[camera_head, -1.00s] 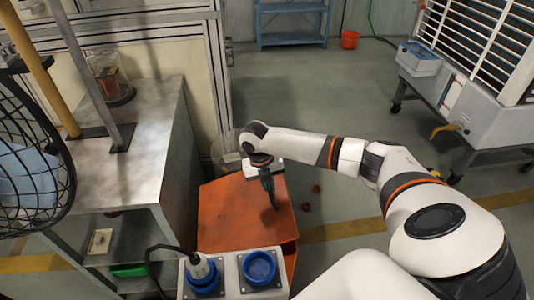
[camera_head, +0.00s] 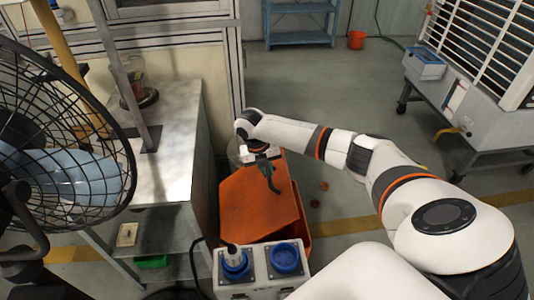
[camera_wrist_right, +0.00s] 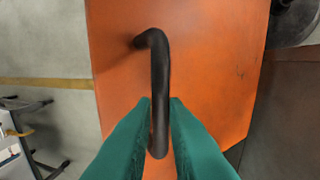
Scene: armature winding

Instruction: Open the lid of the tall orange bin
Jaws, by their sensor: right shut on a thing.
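The tall orange bin (camera_head: 302,220) stands on the floor right of the metal bench. Its orange lid (camera_head: 250,215) carries a dark bent handle (camera_head: 270,178). A strip of the bin body shows along the lid's right edge, so the lid looks tilted up a little. My right gripper (camera_head: 262,168) is above the lid and shut on the handle. In the right wrist view the green fingers of my right gripper (camera_wrist_right: 160,125) close on both sides of the black handle (camera_wrist_right: 158,75), with the orange lid (camera_wrist_right: 205,60) behind. My left gripper is not in view.
A black wire fan (camera_head: 60,125) fills the left side. A metal bench (camera_head: 175,170) stands close left of the bin. A box with blue sockets (camera_head: 262,285) is in front of it. The floor right of the bin is mostly open, with small reddish pieces (camera_head: 323,187).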

